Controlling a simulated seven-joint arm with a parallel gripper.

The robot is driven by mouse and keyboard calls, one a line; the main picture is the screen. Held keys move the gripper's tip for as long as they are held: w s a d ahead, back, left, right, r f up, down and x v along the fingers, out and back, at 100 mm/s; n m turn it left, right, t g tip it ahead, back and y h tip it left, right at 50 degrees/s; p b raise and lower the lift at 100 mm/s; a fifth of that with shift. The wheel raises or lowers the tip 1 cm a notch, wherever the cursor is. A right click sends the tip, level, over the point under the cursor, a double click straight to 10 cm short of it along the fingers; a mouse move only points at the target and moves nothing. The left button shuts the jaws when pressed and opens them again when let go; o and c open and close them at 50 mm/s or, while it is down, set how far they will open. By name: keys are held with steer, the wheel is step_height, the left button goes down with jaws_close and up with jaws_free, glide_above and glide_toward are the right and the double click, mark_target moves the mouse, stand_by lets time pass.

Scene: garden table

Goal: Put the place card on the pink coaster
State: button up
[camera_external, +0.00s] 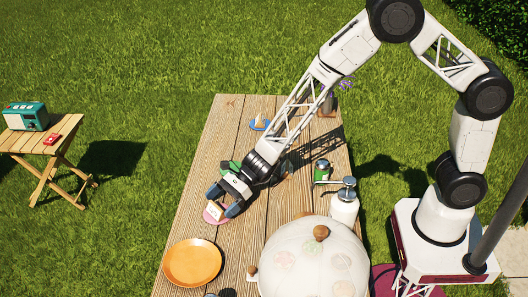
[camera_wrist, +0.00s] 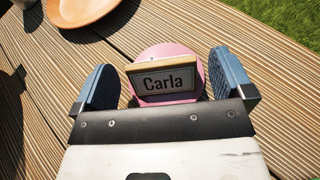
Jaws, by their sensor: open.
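The place card (camera_wrist: 164,80) reads "Carla" and has a wooden top edge. It stands on or just above the pink coaster (camera_wrist: 150,53); I cannot tell whether they touch. In the external view the card (camera_external: 214,209) shows pale over the pink coaster (camera_external: 210,218), near the table's left edge. My gripper (camera_wrist: 166,78) is open, with one blue-grey finger on each side of the card and a gap between each finger and the card. In the external view my gripper (camera_external: 222,202) reaches down over the coaster.
An orange plate (camera_external: 192,262) lies on the wooden table (camera_external: 232,232) nearer the front. A large pale dome (camera_external: 312,262) with a wooden knob stands at the right. A pump bottle (camera_external: 344,205) and a green-lidded jar (camera_external: 321,171) stand on the right side.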

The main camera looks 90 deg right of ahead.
steer(key=shift+r, duration=0.15)
steer(key=shift+s+d+r, duration=0.1)
steer(key=shift+d, duration=0.05)
steer(key=v, duration=1.1)
steer(key=shift+s+d+r, duration=0.15)
steer(key=shift+s+d, duration=0.05)
steer(key=shift+r, duration=0.1)
steer(key=s+a+r+n+g, duration=0.3)
steer(key=s+a+r+n, duration=0.1)
steer(key=s+r+n, duration=0.4)
steer(key=s+a+r+n+g, duration=0.35)
steer(key=s+r+n, duration=0.25)
steer(key=s+r, duration=0.3)
steer(key=s+d+r+n+h, duration=0.2)
steer(key=s+n+h, duration=0.1)
steer(key=s, duration=0.4)
steer(key=s+d+r+n+h, duration=0.2)
steer(key=s+n, duration=0.3)
steer(key=s, duration=0.3)
steer(key=s+d+r+n+h, duration=0.2)
steer(key=s+r+n+h, duration=0.1)
steer(key=s, duration=0.5)
steer(key=shift+s+d+n+h, duration=0.2)
steer(key=shift+d+n+h, duration=0.2)
steer(key=shift+n+h, duration=0.5)
